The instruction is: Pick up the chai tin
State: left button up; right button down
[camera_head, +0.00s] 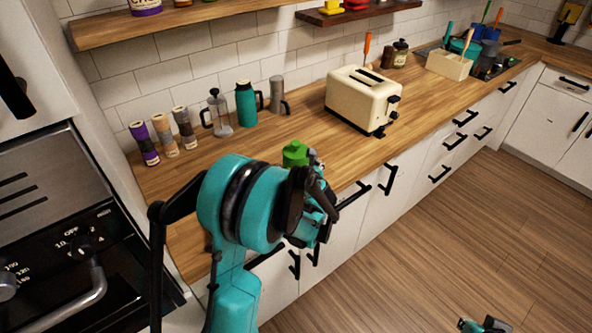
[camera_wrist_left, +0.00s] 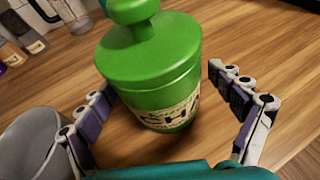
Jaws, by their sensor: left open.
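The chai tin (camera_wrist_left: 150,70) is green with a knobbed lid and a cream label reading "CHA". It stands on the wooden counter. In the head view only its green top (camera_head: 295,152) shows behind my left gripper (camera_head: 316,195). In the left wrist view my left gripper (camera_wrist_left: 162,82) is open, with one finger on each side of the tin. Gaps of counter show between the fingers and the tin, so it is not gripped. A small part of my right gripper (camera_head: 485,325) shows at the bottom edge of the head view; its jaws are unclear.
Behind stand several jars (camera_head: 165,135), a French press (camera_head: 218,113), a teal jug (camera_head: 246,103) and a cream toaster (camera_head: 362,99). A grey round container (camera_wrist_left: 35,145) is left of the tin in the wrist view. A wooden shelf (camera_head: 200,20) hangs above. Counter right of the tin is clear.

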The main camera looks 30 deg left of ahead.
pick_arm(q)
jog(key=shift+w+a+f, duration=0.2)
jog(key=shift+w+a, duration=0.05)
jog(key=shift+a, duration=0.05)
jog(key=shift+r, duration=0.1)
jog(key=c, duration=1.5)
jog(key=shift+r, duration=0.15)
